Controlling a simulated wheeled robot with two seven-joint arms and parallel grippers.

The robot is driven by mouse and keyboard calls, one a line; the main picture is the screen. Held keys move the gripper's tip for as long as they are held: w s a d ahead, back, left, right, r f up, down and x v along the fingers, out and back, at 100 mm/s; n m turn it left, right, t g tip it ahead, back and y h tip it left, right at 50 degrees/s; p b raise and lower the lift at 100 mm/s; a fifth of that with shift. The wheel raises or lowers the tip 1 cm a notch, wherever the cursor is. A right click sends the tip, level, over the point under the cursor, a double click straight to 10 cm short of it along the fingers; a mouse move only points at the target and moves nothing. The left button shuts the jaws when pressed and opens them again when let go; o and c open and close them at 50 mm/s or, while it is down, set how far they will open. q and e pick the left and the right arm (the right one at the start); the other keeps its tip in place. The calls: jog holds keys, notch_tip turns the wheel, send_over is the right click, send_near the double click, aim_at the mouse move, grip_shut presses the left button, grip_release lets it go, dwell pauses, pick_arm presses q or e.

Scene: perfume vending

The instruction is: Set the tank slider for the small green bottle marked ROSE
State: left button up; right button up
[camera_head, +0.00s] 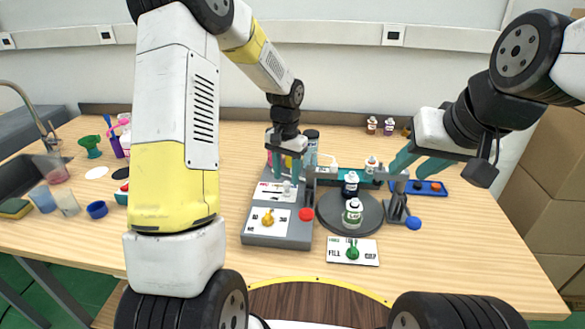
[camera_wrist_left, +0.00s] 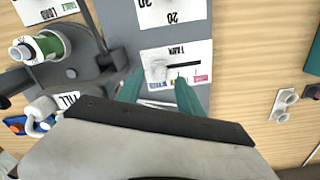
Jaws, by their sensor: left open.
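The grey control panel (camera_head: 252,230) carries a white tank label with a slot; its pale slider knob (camera_head: 287,186) sits at one end of the slot. In the left wrist view the knob (camera_wrist_left: 157,70) is at the left end of the dark slot. My left gripper (camera_head: 289,176) is open over the label, its teal fingertips either side of the knob, contact unclear. A small green-labelled bottle (camera_head: 352,213) stands on the dark turntable (camera_head: 330,216); its lettering is too small to read. My right gripper (camera_head: 415,165) is open and empty above the table, right of the turntable.
A yellow knob (camera_head: 267,219) and a red button (camera_head: 306,214) are on the panel. A fill/cap card (camera_head: 366,258) with a green knob lies in front. A dark-labelled bottle (camera_head: 350,184) stands behind the green one. A blue tray (camera_head: 420,187) lies at right.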

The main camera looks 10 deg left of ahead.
pick_arm(q)
jog(key=shift+f, duration=1.05)
jog(key=shift+c, duration=0.4)
grip_shut()
jog(key=shift+a, duration=0.15)
